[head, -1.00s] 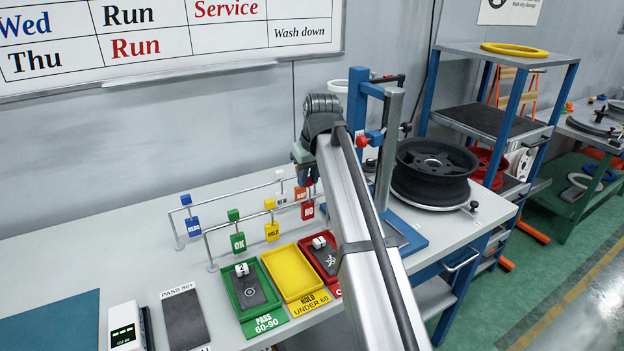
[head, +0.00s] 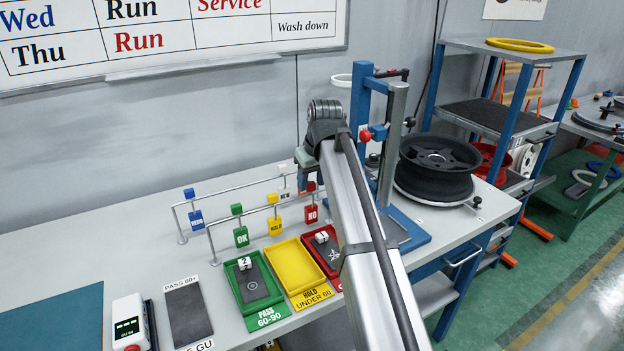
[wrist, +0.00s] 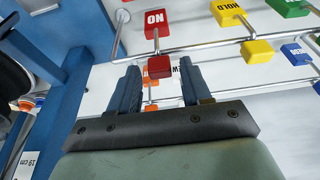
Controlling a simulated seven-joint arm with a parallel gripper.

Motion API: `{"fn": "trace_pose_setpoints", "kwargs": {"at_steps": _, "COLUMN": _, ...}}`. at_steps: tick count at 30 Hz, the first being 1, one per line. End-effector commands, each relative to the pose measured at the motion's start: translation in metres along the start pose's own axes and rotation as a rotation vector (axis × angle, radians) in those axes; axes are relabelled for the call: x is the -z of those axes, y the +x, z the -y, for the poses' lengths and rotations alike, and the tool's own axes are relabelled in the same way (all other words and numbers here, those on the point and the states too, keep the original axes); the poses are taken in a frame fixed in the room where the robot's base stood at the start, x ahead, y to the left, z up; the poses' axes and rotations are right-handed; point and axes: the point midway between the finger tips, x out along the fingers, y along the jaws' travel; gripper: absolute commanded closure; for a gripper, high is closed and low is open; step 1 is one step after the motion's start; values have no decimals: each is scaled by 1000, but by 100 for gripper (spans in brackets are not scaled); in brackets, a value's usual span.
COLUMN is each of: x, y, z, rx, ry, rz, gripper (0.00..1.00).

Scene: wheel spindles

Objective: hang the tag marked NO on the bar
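The red tag marked NO (head: 311,213) hangs near the right end of the front bar (head: 262,207), with a red block at its top. In the wrist view its NO face (wrist: 155,18) is at the top and its red block (wrist: 159,67) lies just ahead of my fingertips, roughly between them. My gripper (wrist: 160,76) is open, with a finger to each side and nothing held. In the head view my gripper (head: 305,182) is partly hidden by my arm, over the bars' right end. A rear bar (head: 225,193) stands behind the front one.
The yellow HOLD tag (head: 276,226) and green OK tag (head: 241,236) hang on the front bar. A blue tag (head: 196,217) and white NEW tag (head: 284,194) are on the rear bar. An orange tag (wrist: 150,108) shows between my fingers. A blue stand (head: 362,110) rises close at right.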

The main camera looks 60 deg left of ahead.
Motion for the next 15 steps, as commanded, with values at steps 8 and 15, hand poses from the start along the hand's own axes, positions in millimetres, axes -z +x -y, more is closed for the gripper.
{"fn": "trace_pose_setpoints", "kwargs": {"at_steps": 8, "x": 0, "y": 0, "z": 0, "rx": 0, "ry": 0, "rz": 0, "gripper": 44}}
{"fn": "trace_pose_setpoints", "kwargs": {"at_steps": 15, "x": 0, "y": -13, "z": 0, "rx": 0, "ry": 0, "rz": -1, "gripper": 44}}
